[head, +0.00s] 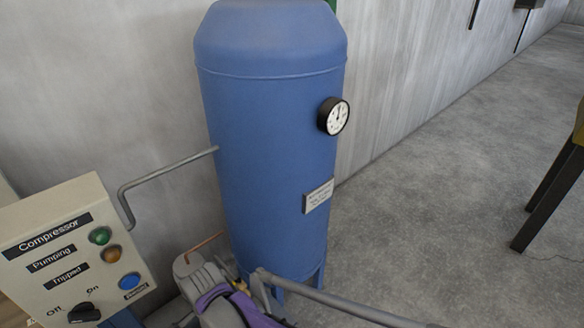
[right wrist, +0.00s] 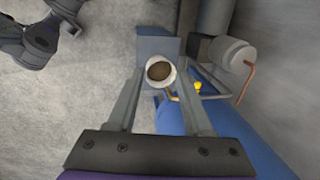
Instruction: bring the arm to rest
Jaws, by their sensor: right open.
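My right gripper (right wrist: 160,75) is open in the right wrist view, its two grey fingers spread. A round, pale-rimmed part with a brown middle (right wrist: 160,72) shows between the fingertips, in front of a grey plate (right wrist: 158,46). I cannot tell whether the fingers touch it. A purple part (head: 228,300) at the bottom of the head view may belong to my right arm; the fingers cannot be made out there. My left gripper is in neither view.
A tall blue tank (head: 265,160) with a gauge (head: 333,116) stands by the wall. A compressor control box (head: 75,240) is at left. A grey cylinder with a copper pipe (right wrist: 248,82) is near the gripper.

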